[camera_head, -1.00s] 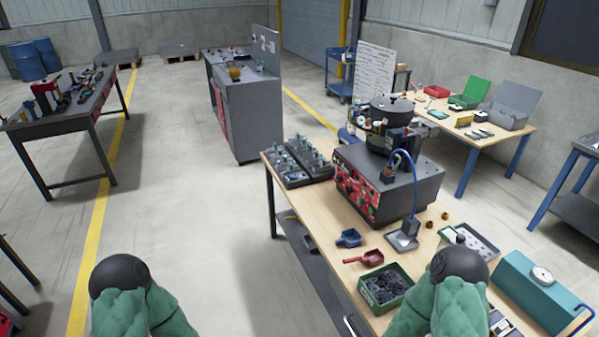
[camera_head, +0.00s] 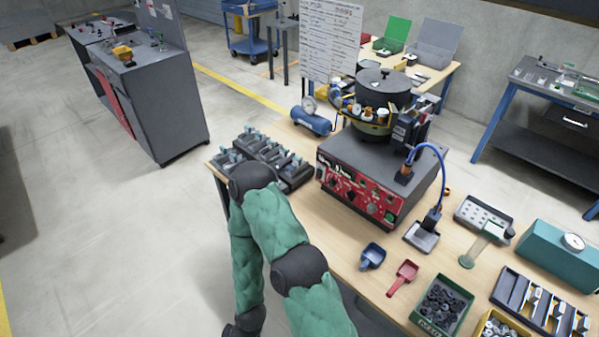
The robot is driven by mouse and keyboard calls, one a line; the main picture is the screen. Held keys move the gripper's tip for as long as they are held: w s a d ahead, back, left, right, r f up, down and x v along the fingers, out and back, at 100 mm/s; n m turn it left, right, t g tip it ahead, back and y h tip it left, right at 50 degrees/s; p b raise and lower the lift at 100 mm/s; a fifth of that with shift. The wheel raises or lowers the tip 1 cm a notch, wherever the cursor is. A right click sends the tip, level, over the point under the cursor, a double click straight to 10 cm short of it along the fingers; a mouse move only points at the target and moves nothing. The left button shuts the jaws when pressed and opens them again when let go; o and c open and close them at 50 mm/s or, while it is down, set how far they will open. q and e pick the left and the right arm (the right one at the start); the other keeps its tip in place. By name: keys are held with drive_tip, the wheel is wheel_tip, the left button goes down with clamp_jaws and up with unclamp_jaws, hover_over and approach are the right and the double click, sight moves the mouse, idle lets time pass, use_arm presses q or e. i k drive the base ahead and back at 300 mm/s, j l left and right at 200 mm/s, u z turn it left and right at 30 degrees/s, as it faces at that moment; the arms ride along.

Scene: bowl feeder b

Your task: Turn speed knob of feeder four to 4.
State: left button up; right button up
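The bowl feeder (camera_head: 372,165) stands on the wooden workbench (camera_head: 330,232), with a dark bowl (camera_head: 383,92) on top. Its red front panel (camera_head: 352,192) carries several dark knobs and small lights. The knob labels and number marks are too small to read, and I cannot tell which feeder number this is. An arm of mine in green sleeves with dark joints rises at the lower middle, left of the panel. Neither gripper's fingers can be seen.
A rack of small fixtures (camera_head: 262,158) sits left of the feeder. A blue scoop (camera_head: 372,256), a red scoop (camera_head: 403,277) and a green bin of dark parts (camera_head: 441,305) lie in front. A teal box (camera_head: 562,252) is at the right.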

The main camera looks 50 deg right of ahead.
sight(331, 182)
drive_tip(key=i+z, duration=0.35)
drive_tip(key=z, duration=0.15)
drive_tip(key=i+j+z, duration=0.3)
drive_tip(key=z, duration=0.2)
drive_tip(key=i+j+z, duration=0.35)
drive_tip(key=z, duration=0.15)
